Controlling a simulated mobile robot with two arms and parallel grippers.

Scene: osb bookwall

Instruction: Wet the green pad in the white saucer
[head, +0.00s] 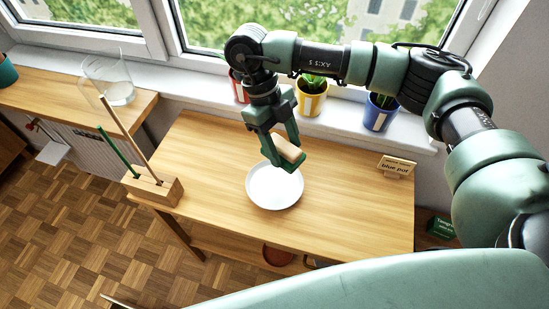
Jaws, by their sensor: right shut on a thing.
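A round white saucer (272,192) sits on the wooden table and looks empty where I can see it. My right gripper (286,152) points down above the saucer's back edge and is shut on a light tan block (289,147). The block appears raised above the saucer. Green shows around the block, but I cannot tell a green pad apart from my green fingers. The gripper hides part of the saucer's far rim. My left gripper is not in view.
A wooden holder (153,190) with upright sticks stands at the table's left end. Red (238,88), yellow (311,99) and blue (380,113) pots line the sill. A "blue pot" sign (396,167) stands right. A clear jug (118,92) stands back left.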

